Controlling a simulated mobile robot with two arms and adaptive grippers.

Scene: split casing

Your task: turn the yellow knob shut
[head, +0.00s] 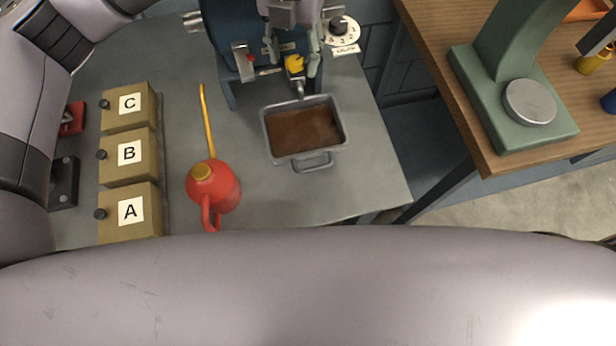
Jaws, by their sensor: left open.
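The yellow knob (294,65) sits on the front of the blue machine (222,25), above a small metal spout (299,88). My left gripper (294,56) is open at the knob, with one finger on either side of it. I cannot tell whether the fingers touch the knob. Part of the machine and the knob's back are hidden by the gripper. A grey metal pan (313,161) holding brown liquid stands under the spout. I cannot tell whether liquid is flowing. My right gripper is not in view.
A red oil can (212,188) with a long yellow spout stands left of the pan. Boxes marked A (130,211), B (128,153) and C (130,103) stand at the left. A numbered dial (342,32) is right of the gripper. A green press (505,70) stands on the wooden bench.

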